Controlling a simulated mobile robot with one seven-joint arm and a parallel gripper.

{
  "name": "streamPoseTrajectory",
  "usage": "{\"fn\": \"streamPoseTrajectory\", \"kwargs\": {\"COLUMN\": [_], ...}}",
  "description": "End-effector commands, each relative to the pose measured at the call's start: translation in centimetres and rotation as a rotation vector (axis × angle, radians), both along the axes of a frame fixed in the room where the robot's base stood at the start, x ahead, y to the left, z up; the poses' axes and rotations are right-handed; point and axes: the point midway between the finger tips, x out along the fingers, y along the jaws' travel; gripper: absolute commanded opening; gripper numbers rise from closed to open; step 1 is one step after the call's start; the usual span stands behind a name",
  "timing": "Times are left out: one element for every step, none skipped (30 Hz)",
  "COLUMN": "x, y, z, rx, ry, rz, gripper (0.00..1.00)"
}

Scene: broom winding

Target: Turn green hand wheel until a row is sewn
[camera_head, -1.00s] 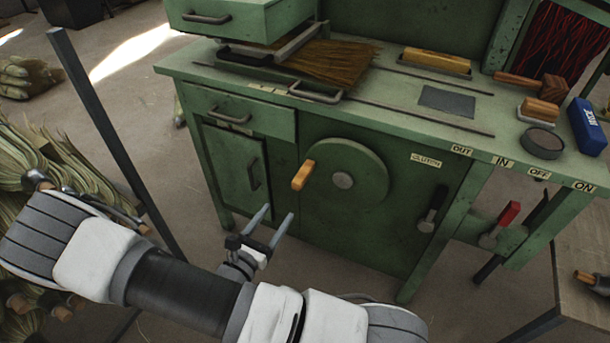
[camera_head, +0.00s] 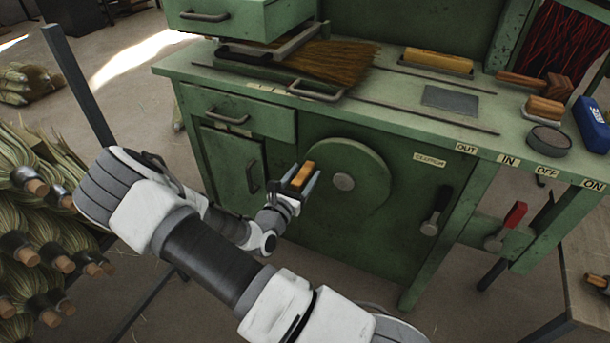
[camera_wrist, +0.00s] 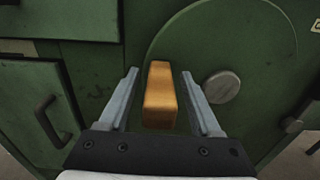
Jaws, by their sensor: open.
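The green hand wheel (camera_head: 352,166) is on the front of the green bench, with a grey hub (camera_head: 343,181) at its middle. Its wooden handle (camera_head: 303,174) sticks out at the wheel's left side. My gripper (camera_head: 299,179) is open at the handle, with one finger on each side of it. In the wrist view the handle (camera_wrist: 160,96) stands between the two fingers of my gripper (camera_wrist: 160,88), with a gap on both sides. The wheel (camera_wrist: 255,45) and hub (camera_wrist: 221,87) lie to the right there.
Broom bristles (camera_head: 326,60) lie clamped on the bench top (camera_head: 400,110). A clutch lever (camera_head: 436,210) and a red-handled lever (camera_head: 508,226) are at the right. A cabinet door (camera_head: 233,162) with a handle is left of the wheel. Brooms (camera_head: 40,225) are stacked at the left.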

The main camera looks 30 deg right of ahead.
Motion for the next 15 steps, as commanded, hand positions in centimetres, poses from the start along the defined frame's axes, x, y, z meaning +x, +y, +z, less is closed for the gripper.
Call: {"fn": "streamPoseTrajectory", "kwargs": {"x": [0.23, 0.34, 0.45, 0.51, 0.54, 0.57, 0.58, 0.59, 0.58, 0.57, 0.57, 0.57, 0.57, 0.57, 0.56], "y": [-0.34, -0.46, -0.58, -0.63, -0.68, -0.72, -0.73, -0.74, -0.73, -0.72, -0.72, -0.71, -0.71, -0.71, -0.7], "z": [-0.06, -0.05, -0.03, -0.01, 0.0, 0.01, 0.02, 0.03, 0.04, 0.04, 0.04, 0.04, 0.04, 0.04, 0.04], "rx": [0.0, 0.0, -0.001, -0.001, 0.0, 0.0, 0.0, 0.0, 0.0, 0.0, 0.0, 0.0, 0.0, 0.0, 0.0], "ry": [0.0, 0.0, 0.001, 0.001, 0.0, 0.0, 0.0, 0.0, 0.0, 0.0, 0.0, 0.0, 0.0, 0.0, 0.0], "rz": [0.0, 0.0, 0.001, 0.001, 0.001, 0.001, 0.001, 0.001, 0.001, 0.001, 0.001, 0.001, 0.001, 0.001, 0.001], "gripper": [0.65, 0.65, 0.65, 0.65, 0.65, 0.65, 0.65, 0.65, 0.65, 0.65, 0.65, 0.65, 0.6, 0.54, 0.47]}}
